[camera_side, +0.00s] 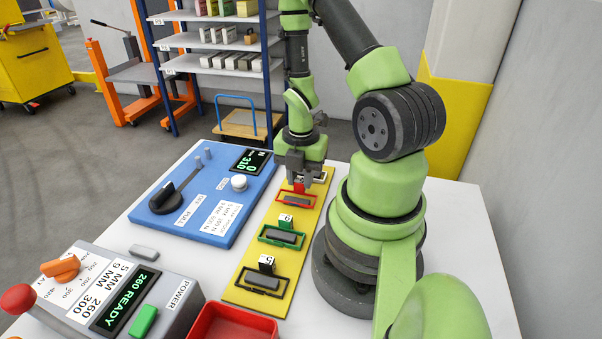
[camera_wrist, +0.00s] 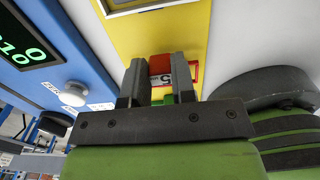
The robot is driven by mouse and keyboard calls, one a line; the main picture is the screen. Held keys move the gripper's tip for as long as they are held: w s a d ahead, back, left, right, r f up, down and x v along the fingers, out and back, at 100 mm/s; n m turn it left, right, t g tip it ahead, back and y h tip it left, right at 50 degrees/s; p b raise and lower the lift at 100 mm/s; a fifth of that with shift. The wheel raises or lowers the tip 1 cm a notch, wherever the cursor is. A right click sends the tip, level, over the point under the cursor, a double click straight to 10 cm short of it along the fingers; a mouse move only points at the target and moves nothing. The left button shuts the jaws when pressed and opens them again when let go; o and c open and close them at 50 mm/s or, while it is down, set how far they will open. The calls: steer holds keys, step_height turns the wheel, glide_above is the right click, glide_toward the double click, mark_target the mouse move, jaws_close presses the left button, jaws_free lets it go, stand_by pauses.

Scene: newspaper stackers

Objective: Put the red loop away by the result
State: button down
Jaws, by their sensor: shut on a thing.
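My gripper (camera_side: 300,180) points down over the far part of the yellow board (camera_side: 243,290). It is shut on the upright red part of the red loop (camera_side: 296,201), which shows between the fingers in the wrist view (camera_wrist: 161,64). A white label marked 5 and a bit of green show there by my gripper (camera_wrist: 157,85). In the side view the red loop is low at the board, around or over a grey block; whether it touches the board I cannot tell. The blue tester (camera_side: 205,210) has a lit green readout (camera_side: 249,161).
A green frame (camera_side: 282,237) and a black frame (camera_side: 263,283) sit nearer on the board, each with a grey block. A red tray (camera_side: 232,325) and a grey machine reading 260 READY (camera_side: 125,300) stand at the front. White table is clear beyond the tester.

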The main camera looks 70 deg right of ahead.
steer(key=shift+f, duration=0.6)
steer(key=c, duration=0.9)
jaws_free()
steer(key=shift+o, duration=0.2)
steer(key=shift+r, duration=0.15)
step_height(320, 180, up, 17)
stand_by(0.4)
steer(key=a+r+m+t+y, duration=0.1)
steer(key=a+r+m+t, duration=0.2)
steer(key=a+r+m, duration=0.3)
steer(key=s+a+r+m+t+y, duration=0.1)
steer(key=a+r+m+t, duration=0.3)
steer(key=a+m, duration=0.7)
step_height(320, 180, up, 2)
steer(key=m, duration=0.5)
steer(key=shift+a, duration=0.2)
